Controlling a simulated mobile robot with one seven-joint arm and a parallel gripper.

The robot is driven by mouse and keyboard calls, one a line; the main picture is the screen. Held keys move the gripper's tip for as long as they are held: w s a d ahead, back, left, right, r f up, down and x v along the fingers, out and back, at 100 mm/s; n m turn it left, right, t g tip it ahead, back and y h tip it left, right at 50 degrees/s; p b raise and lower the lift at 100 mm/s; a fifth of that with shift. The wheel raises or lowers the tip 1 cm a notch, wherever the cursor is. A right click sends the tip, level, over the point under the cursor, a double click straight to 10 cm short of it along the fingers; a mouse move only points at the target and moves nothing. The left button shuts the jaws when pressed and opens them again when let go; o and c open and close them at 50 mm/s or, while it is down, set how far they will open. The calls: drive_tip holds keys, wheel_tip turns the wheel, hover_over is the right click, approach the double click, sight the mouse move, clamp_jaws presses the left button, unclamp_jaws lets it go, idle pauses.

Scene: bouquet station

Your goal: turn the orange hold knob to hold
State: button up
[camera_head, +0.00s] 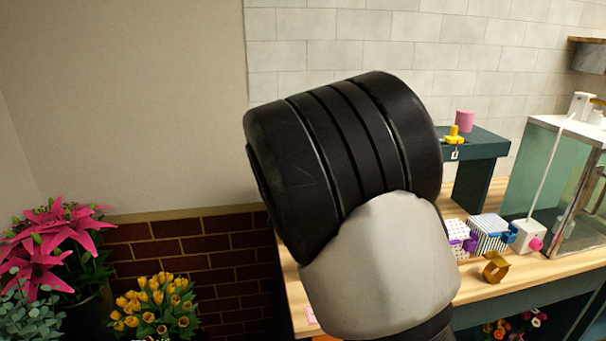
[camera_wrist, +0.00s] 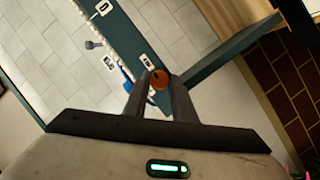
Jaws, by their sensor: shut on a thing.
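In the wrist view, the orange hold knob (camera_wrist: 158,79) sits at the edge of a dark teal panel (camera_wrist: 126,38). My gripper (camera_wrist: 160,85) is shut on the knob, with one finger on each side of it. I cannot read which way the knob is turned. A small white label plate (camera_wrist: 147,60) is beside it. In the head view, my arm fills the middle, and neither the knob nor my gripper shows.
In the wrist view, a grey lever (camera_wrist: 94,45) and a blue part (camera_wrist: 125,76) are along the same panel. Yellow flowers (camera_head: 152,303) are at lower left.

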idle(0.4)
drive_tip(key=o, duration=1)
drive_tip(key=s+r, duration=0.1)
drive_tip(key=s, duration=0.4)
drive_tip(key=s+r+p, duration=0.1)
drive_tip(key=s, duration=0.5)
drive_tip(key=s+r, duration=0.1)
drive_tip(key=s, duration=0.5)
drive_tip(key=shift+r+p, duration=0.2)
drive_tip(key=shift+p, duration=0.15)
